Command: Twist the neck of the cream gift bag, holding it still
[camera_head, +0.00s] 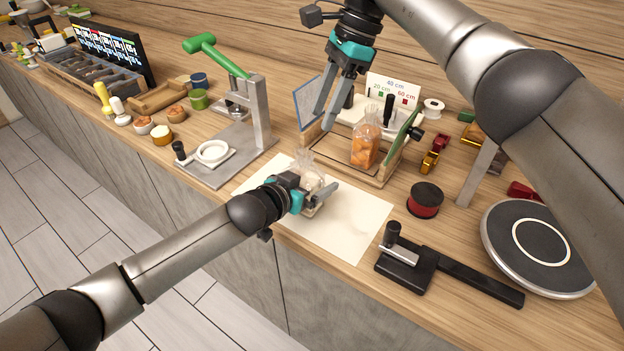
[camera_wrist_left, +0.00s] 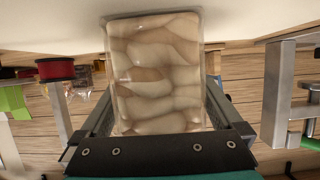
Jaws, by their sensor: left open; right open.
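The cream gift bag (camera_head: 308,167) stands on a pale sheet (camera_head: 350,228), its clear neck pointing up. Its lower part is mostly hidden behind my left gripper (camera_head: 319,197) in the head view. In the left wrist view the bag (camera_wrist_left: 155,70) shows pale, rounded contents behind clear film. It lies between the two fingers of my left gripper, which is open; whether the fingers touch its sides I cannot tell. My right gripper (camera_head: 334,104) is open and empty, pointing down above the wooden stand, up and to the right of the bag and clear of its neck.
A bag with orange contents (camera_head: 364,150) stands in the wooden stand (camera_head: 375,180) behind the sheet. A metal press with a green handle (camera_head: 215,55) is at left. A black sealer-like tool (camera_head: 405,268), red-black spool (camera_head: 425,200) and round turntable (camera_head: 510,270) are at right. The sheet's right part is clear.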

